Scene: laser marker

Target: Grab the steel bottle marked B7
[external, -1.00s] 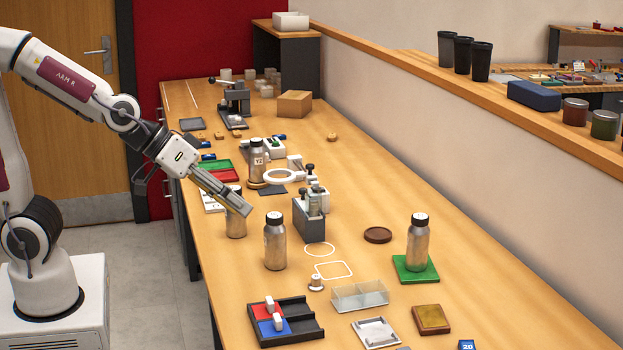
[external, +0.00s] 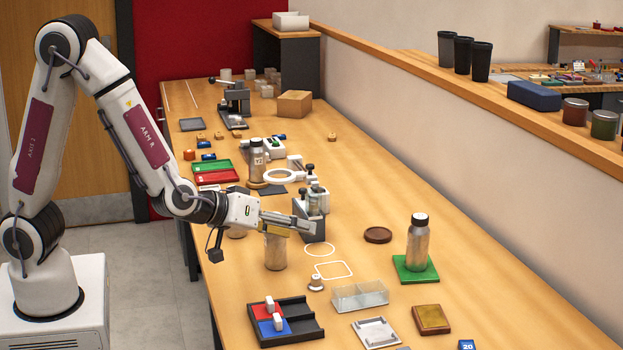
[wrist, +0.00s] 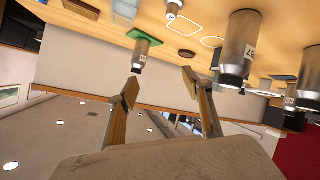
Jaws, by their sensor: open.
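A steel bottle (external: 275,252) stands on the table, its top hidden by my gripper (external: 308,226). In the wrist view a near steel bottle (wrist: 240,45) appears upside down, with a small label that seems to read B7; I cannot tell for sure which external-view bottle it is. Another steel bottle (external: 236,233) is mostly hidden behind my gripper. A steel bottle labelled Y2 (external: 257,165) stands farther back, and one with a black cap (external: 417,243) stands on a green mat. My gripper is open and empty, roughly level, pointing right; its fingers (wrist: 160,86) show apart in the wrist view.
A brown disc (external: 377,235), clear tray (external: 360,296) and black tray (external: 300,332) lie to the right and front. White outlines (external: 333,270) mark bare table.

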